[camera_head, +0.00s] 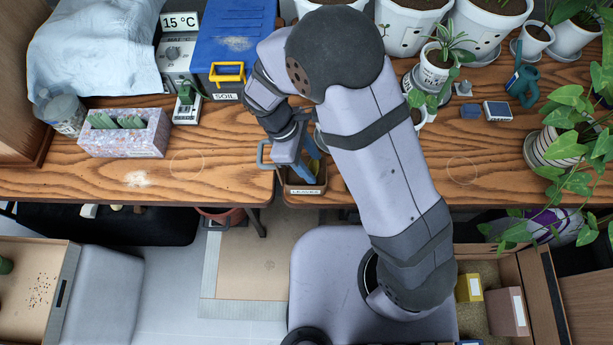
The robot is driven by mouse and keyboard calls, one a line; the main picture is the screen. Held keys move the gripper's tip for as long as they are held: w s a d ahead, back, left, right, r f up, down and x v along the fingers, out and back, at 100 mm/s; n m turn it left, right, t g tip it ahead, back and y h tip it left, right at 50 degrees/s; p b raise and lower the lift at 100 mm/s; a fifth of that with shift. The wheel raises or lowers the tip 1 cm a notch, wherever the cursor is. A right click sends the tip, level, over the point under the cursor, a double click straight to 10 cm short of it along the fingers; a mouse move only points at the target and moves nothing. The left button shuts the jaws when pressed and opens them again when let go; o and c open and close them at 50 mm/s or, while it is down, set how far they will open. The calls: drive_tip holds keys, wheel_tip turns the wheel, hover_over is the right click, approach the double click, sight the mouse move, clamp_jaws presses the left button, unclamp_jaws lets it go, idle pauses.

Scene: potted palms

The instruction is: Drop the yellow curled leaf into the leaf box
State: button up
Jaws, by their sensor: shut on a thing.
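The leaf box (306,190) is a small brown box with a white label on its front. It sits at the front edge of the wooden bench, in the middle of the view. My gripper (307,170) points down over this box, its fingers shut. A small patch of yellow, the yellow curled leaf (316,166), shows at the fingertips, over the box opening. Most of the leaf is hidden by my gripper and arm, and its height above the box floor cannot be told.
A blue soil bin (232,45) with a yellow handle stands behind left of my gripper. A speckled box (124,133) is farther left. Potted plants (434,72) and small blue items (497,110) stand right of my arm. Bare bench (225,165) lies left of the leaf box.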

drive_tip(key=o, duration=1.1)
drive_tip(key=shift+c, duration=0.2)
drive_tip(key=shift+r, duration=0.1)
drive_tip(key=b+v, duration=0.1)
drive_tip(key=v, duration=0.6)
drive_tip(key=shift+r, duration=0.1)
drive_tip(key=s+d+r+m+y, duration=0.1)
drive_tip(key=s+d+m+y, duration=0.1)
drive_tip(key=d+m, duration=0.6)
drive_tip(key=s+d+r+m+y, duration=0.1)
drive_tip(key=s+d+m+y, duration=0.1)
drive_tip(key=s+d+m, duration=0.3)
drive_tip(key=d+m, duration=0.2)
drive_tip(key=d, duration=0.2)
drive_tip(key=shift+s+m+t, duration=0.3)
drive_tip(key=shift+m+t, duration=0.1)
